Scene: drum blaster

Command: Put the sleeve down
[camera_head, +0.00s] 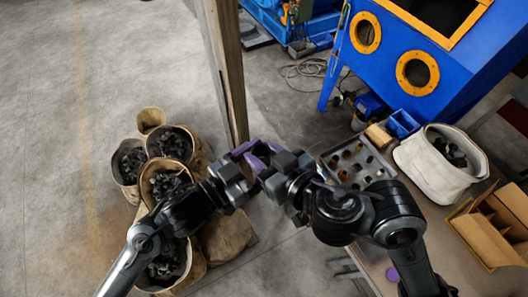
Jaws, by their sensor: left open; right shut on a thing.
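A purple piece (256,162), which I take to be the sleeve, shows between my two grippers near the middle of the view. It is small and mostly hidden by the fingers. My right gripper (268,166) is shut on it, held up in front of the wooden post. My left gripper (241,163) is open and close beside it on the left. I cannot tell whether the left fingers touch the purple piece.
Several sacks of dark lumps (170,143) stand on the floor at left. A grey tray (338,158) with small parts, a white fabric bin (431,174), a wooden organizer (485,232) and a purple disc (392,273) are at right. A blue cabinet (400,50) stands behind. A wooden post (225,70) rises centrally.

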